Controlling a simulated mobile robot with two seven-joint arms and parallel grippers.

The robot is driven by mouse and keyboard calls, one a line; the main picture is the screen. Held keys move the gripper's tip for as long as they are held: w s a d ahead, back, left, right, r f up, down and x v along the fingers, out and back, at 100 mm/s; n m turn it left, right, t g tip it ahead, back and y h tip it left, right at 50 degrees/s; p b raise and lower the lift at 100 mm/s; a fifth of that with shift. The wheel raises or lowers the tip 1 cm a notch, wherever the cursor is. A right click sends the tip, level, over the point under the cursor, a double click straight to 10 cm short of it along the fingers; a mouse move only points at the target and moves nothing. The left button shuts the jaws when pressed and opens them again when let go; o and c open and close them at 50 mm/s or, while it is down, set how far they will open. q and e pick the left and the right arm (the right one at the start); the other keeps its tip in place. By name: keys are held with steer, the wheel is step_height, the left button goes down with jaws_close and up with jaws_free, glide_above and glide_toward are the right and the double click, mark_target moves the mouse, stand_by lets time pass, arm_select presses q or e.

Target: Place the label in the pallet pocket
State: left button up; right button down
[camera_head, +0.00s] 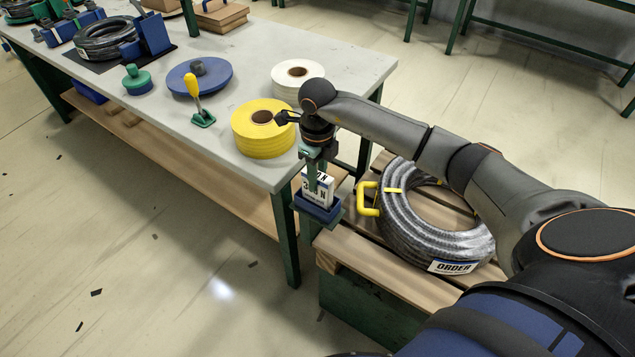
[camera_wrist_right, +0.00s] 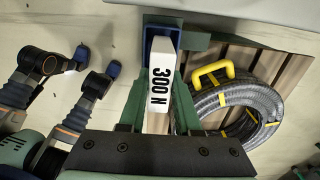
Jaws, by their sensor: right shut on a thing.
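The label (camera_head: 318,189) is a white block with black "300 N" print, upright between the fingers of my right gripper (camera_head: 318,178). The gripper is shut on it. In the right wrist view the label (camera_wrist_right: 160,88) lies between the two green fingers. The blue pallet pocket (camera_head: 317,210) sits at the near left corner of the wooden pallet (camera_head: 385,262). The label's lower end meets the pocket's blue rim and is hidden by it; how deep it sits I cannot tell. The pocket (camera_wrist_right: 160,34) also shows at the label's far end. My left gripper is not in view.
A grey hose coil (camera_head: 415,225) with a yellow handle (camera_head: 367,199) and an "ORDER" tag lies on the pallet, right of the pocket. The grey table (camera_head: 235,165) stands close on the left, with a yellow roll (camera_head: 262,138) near its edge.

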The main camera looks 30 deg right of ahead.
step_height(320, 180, down, 2)
steer(key=shift+f, duration=0.25)
steer(key=shift+f, duration=0.2)
steer(key=c, duration=0.6)
jaws_free()
steer(key=shift+r, duration=0.15)
